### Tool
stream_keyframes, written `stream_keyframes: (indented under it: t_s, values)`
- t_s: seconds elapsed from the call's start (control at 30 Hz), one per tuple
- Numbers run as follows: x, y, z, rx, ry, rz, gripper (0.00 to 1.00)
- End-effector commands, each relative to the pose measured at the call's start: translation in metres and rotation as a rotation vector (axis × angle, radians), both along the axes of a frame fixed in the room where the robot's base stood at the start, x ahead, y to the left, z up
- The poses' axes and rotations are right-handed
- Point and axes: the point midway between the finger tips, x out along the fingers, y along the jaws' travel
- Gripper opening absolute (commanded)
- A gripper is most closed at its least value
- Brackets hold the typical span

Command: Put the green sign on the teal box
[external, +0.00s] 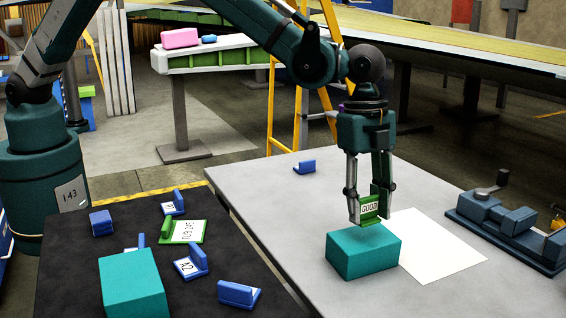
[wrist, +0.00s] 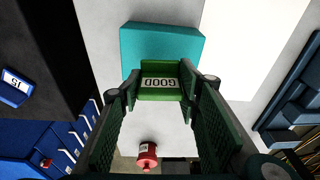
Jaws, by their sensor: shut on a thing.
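The green sign (external: 371,209), with a white label reading GOOD, is between the fingers of my gripper (external: 370,215), which is shut on it. It also shows in the wrist view (wrist: 159,82), upright label facing the camera upside down. A teal box (external: 362,252) stands on the grey table just below the sign; it also shows in the wrist view (wrist: 162,42). The sign is over or near the box's far edge; I cannot tell whether they touch. A second teal box (external: 133,284) and another green sign (external: 184,231) are on the black surface at left.
Several blue signs (external: 238,294) lie on the black surface. One small blue sign (external: 304,167) is at the back of the grey table (external: 270,205). A white sheet (external: 440,250) lies right of the near teal box, and a dark blue vise (external: 510,225) stands at the right edge.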

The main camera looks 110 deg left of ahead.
Motion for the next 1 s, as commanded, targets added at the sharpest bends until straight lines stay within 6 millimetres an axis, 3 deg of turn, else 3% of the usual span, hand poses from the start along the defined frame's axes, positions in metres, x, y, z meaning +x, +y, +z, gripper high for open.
stream_keyframes:
  t_s: [0.23,0.6,1.0]
  values:
    - [0.0,0.0,-0.004,0.0,0.0,0.0,0.22]
    - [0.0,0.0,-0.036,0.0,0.0,0.0,0.22]
    - [0.0,0.0,-0.039,0.0,0.0,0.0,0.22]
